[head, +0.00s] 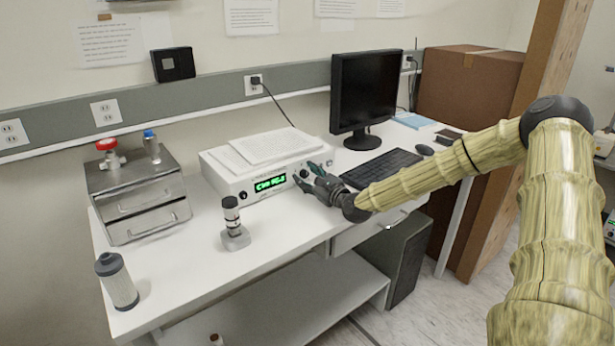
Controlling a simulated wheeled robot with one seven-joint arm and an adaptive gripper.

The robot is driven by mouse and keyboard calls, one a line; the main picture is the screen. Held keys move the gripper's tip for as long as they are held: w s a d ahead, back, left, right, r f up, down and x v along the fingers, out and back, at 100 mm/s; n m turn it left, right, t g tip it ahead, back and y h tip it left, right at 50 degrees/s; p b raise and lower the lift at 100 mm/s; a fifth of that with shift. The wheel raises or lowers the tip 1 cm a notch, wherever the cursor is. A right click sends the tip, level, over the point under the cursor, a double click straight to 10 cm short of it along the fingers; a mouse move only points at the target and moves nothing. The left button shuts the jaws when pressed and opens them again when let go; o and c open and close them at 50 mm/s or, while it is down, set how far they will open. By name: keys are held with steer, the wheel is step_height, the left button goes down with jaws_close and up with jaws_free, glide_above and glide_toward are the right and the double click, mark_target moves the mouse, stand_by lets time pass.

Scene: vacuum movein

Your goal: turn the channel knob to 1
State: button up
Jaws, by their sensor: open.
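A white instrument box (225,178) stands on the white table, its front facing me and to the right. Its green lit display (270,184) shows text too small to read surely. A dark round knob (243,196) is on the front left of the display. A dark knob (304,173) shows to the right of the display, close to my fingers. My gripper (308,179) is open at the right part of the front panel, its fingers around or just beside that knob. I cannot tell whether they touch it. Which knob is the channel knob cannot be read.
Papers (262,147) lie on the box. A monitor (363,92) and keyboard (381,168) stand to the right, the keyboard close behind my wrist. A small gauge (233,222) stands in front of the box, a grey cylinder (117,281) at the front left, and a metal drawer unit (137,196) at left.

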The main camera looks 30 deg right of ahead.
steer(key=c, duration=1)
steer(key=shift+c, duration=0.2)
steer(key=shift+n, duration=0.3)
steer(key=shift+f+n+b, duration=0.1)
steer(key=shift+n+b, duration=0.7)
steer(key=shift+n, duration=0.1)
steer(key=n+b, duration=0.1)
steer(key=n, duration=0.2)
steer(key=shift+n, duration=0.4)
steer(key=n+b, duration=0.1)
steer(key=n, duration=0.3)
steer(key=shift+b, duration=0.35)
steer(key=shift+a+n+b, duration=0.1)
steer(key=shift+n+b, duration=0.2)
steer(key=shift+n, duration=1.3)
steer(key=shift+f, duration=0.1)
